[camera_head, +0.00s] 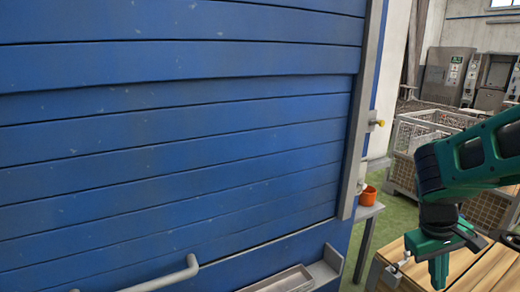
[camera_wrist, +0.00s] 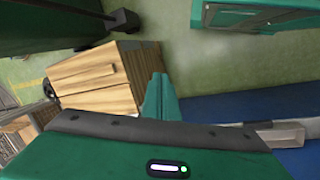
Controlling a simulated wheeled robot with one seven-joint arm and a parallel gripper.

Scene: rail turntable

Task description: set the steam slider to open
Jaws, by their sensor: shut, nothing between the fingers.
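I cannot make out a steam slider in either view. My gripper (camera_head: 439,268) is green and points down at the lower right of the head view, by the wooden slatted top. In the wrist view its green fingers (camera_wrist: 160,98) are together, with nothing seen between them. A large blue slatted panel (camera_head: 180,130) fills the left of the head view, well to the left of my gripper.
The wooden slatted top (camera_head: 470,265) is close to my gripper; it also shows in the wrist view (camera_wrist: 95,82). A grey rail handle (camera_head: 165,278) runs along the panel's foot. An orange pot (camera_head: 368,195) stands on a grey stand. Wire crates (camera_head: 425,130) stand behind my arm.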

